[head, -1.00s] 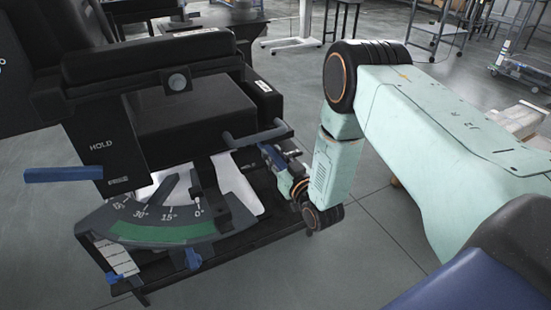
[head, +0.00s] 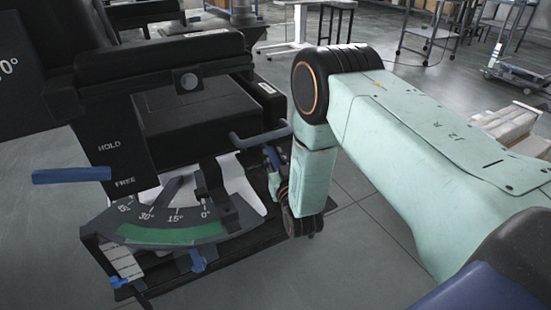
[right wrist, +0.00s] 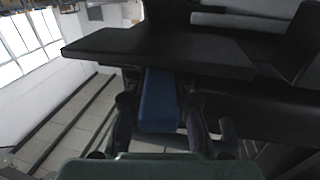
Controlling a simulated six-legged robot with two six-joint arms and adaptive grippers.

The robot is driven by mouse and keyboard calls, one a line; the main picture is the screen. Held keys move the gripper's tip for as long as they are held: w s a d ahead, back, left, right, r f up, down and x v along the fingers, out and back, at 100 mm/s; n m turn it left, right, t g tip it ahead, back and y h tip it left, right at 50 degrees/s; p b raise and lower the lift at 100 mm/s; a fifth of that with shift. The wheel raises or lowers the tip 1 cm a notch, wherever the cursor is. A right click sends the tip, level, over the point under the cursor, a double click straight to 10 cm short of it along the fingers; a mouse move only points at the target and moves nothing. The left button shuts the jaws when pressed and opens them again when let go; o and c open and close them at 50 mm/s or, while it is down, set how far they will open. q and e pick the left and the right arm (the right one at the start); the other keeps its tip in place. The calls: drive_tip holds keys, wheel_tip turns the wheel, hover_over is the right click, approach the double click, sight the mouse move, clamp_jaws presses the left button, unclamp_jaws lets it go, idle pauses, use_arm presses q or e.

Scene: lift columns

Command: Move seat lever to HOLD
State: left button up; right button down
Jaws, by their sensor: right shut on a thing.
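My right gripper (head: 273,163) is beside the right side of the chair, partly hidden behind a grey bar handle and my own arm. In the right wrist view its fingers (right wrist: 158,105) stand on both sides of a blue bar (right wrist: 158,92), and they are shut on it, under a dark pad. Another blue lever (head: 72,175) sticks out at the left of a black plate (head: 110,160) marked HOLD above and FREE below. Its height is nearer FREE. I cannot tell which blue bar is the seat lever. My left gripper is out of view.
A grey angle scale with a green band (head: 165,233) sits low at the front, with a small blue knob (head: 197,260) below. The grey bar handle (head: 260,138) juts out close to my right gripper. Open floor (head: 385,240) lies to the right of the chair.

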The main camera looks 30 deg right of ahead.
drive_tip(key=shift+w+a+m+g+h, duration=0.1)
drive_tip(key=shift+a+m+g+h, duration=0.15)
drive_tip(key=shift+m+h, duration=0.4)
drive_tip(key=shift+w+a+m+g+h, duration=0.15)
drive_tip(key=shift+a+m+h, duration=0.2)
drive_tip(key=shift+h, duration=0.5)
drive_tip(key=shift+r+h, duration=0.1)
drive_tip(key=shift+h, duration=0.2)
drive_tip(key=c, duration=1.1)
unclamp_jaws()
drive_tip(key=v, duration=1.2)
